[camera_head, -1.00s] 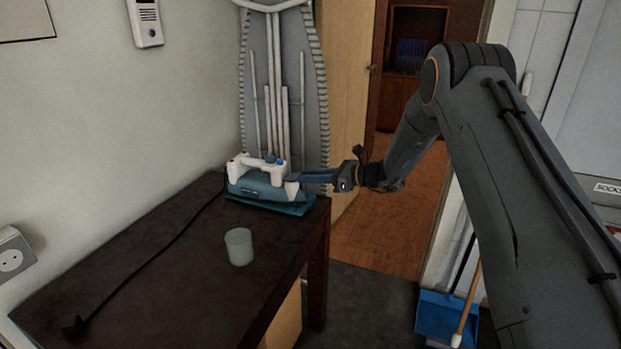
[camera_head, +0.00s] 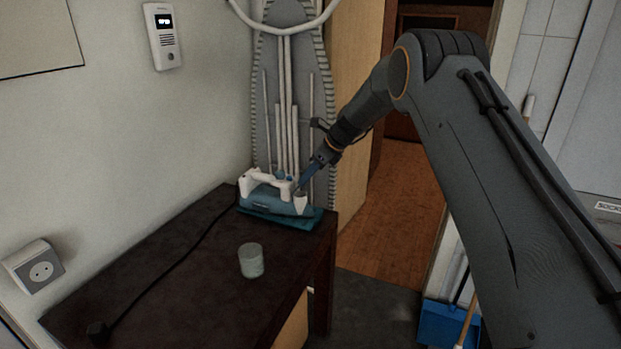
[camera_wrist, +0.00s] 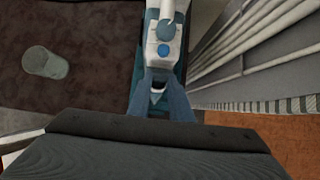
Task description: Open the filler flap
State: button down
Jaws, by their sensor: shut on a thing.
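A white and teal iron (camera_head: 268,197) sits on a teal base (camera_head: 286,219) at the far end of the dark table. My gripper (camera_head: 298,190) reaches down at a slant from the upper right to the iron's right end. In the wrist view, the blue fingers of my gripper (camera_wrist: 158,86) close on a small pale part at that end of the iron (camera_wrist: 166,35), apparently the filler flap. The fingers hide most of this part, so I cannot tell how far it is lifted. A blue button on the iron shows just beyond the fingers.
A greyish cup (camera_head: 251,261) stands on the dark table (camera_head: 190,285) in front of the iron. A black cord runs along the table's left side. An ironing board (camera_head: 290,100) leans upright behind the iron. A doorway with wooden floor is at the right.

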jog(key=shift+w+a+r+b, duration=0.2)
jog(key=shift+a+r, duration=0.1)
jog(key=shift+a, duration=0.4)
jog(key=shift+w+a+r+b, duration=0.2)
jog(key=shift+a+r, duration=0.05)
jog(key=shift+a, duration=0.4)
dwell(0.5)
jog(key=c, duration=1.6)
grip_release()
jog(key=shift+d, duration=0.1)
jog(key=shift+b+v, duration=0.65)
jog(key=shift+v, duration=3.2)
